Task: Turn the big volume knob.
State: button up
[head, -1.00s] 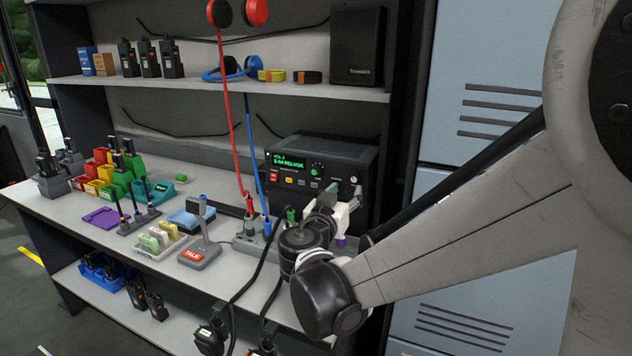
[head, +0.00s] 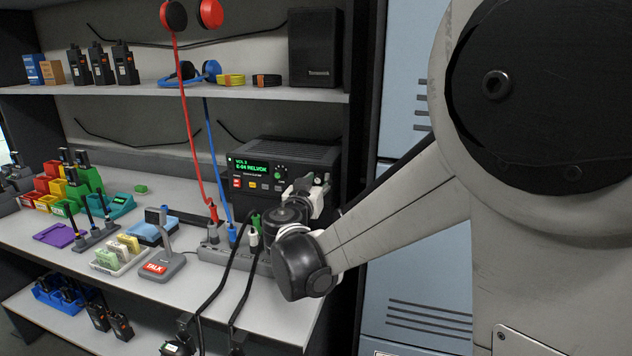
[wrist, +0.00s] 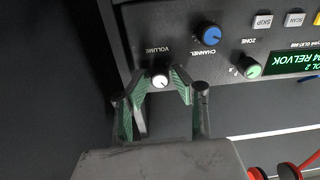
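The radio (head: 260,165) stands on the worktop in the head view, with a lit green display (head: 250,167) on its front. In the wrist view the radio face appears upside down. The white-faced volume knob (wrist: 160,80) sits below the VOLUME label there. My gripper (wrist: 162,92) has its two fingers on either side of this knob, with gaps showing between fingers and knob. It looks open; contact is not clear. In the head view my gripper (head: 305,190) is at the radio's right front and hides the volume knob.
A blue channel knob (wrist: 207,35) and a green zone knob (wrist: 249,68) are beside the volume knob. Red and blue cables hang left of the radio. A power strip (head: 213,253) with plugs and a talk microphone (head: 164,262) stand on the worktop in front.

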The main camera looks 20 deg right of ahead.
grip_shut()
jog(key=shift+n, duration=0.4)
jog(key=n, duration=0.3)
jog(key=shift+n, duration=0.4)
jog(key=n, duration=0.4)
jog(key=shift+a, duration=0.1)
jog(key=n, duration=0.5)
jog(key=shift+n, duration=0.3)
jog(key=shift+f+n, duration=0.1)
jog(key=shift+n, duration=2.4)
